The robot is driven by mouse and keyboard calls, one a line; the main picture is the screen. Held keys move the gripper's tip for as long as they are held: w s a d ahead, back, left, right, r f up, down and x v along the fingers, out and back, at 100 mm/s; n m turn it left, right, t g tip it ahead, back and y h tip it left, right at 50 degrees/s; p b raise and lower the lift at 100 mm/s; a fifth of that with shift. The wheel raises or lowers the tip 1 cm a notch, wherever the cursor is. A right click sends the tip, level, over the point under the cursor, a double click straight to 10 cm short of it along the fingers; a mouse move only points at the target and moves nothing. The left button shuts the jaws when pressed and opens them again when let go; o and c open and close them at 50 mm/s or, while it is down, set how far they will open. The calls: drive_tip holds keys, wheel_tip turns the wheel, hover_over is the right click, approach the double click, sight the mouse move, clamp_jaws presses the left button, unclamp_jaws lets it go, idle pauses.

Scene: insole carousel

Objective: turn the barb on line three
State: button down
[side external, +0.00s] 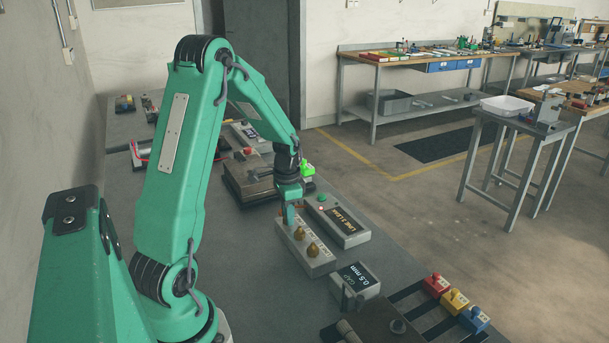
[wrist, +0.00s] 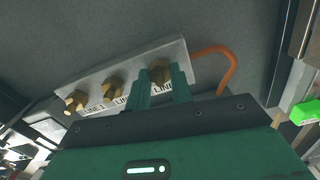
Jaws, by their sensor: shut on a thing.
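A pale block (side external: 318,262) with brass barbs stands on the bench; it also shows in the wrist view (wrist: 130,70). My gripper (side external: 289,218) is down at the block's far end. In the wrist view my gripper (wrist: 161,84) has its two green fingers on either side of the rightmost barb (wrist: 160,68), shut on it. The label below this barb is partly hidden by the fingers. The middle barb (wrist: 112,90) and the left barb (wrist: 76,100), by a "LINE 1" label, stand free. A display box (side external: 341,222) beside the block reads what looks like "LINE 3 LOW".
An orange tube (wrist: 228,68) curves from the block's end beside my gripper. A "0.5 mm" gap box (side external: 357,280) stands close in front of the block. Red, yellow and blue knobbed blocks (side external: 455,299) sit further right. A bright green part (side external: 307,170) is behind my gripper.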

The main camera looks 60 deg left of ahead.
drive_tip(key=shift+w+r+m, duration=0.1)
drive_tip(key=shift+r+m, duration=0.05)
drive_tip(key=shift+m, duration=2.15)
drive_tip(key=c, duration=1.2)
unclamp_jaws()
drive_tip(key=shift+r, duration=3.85)
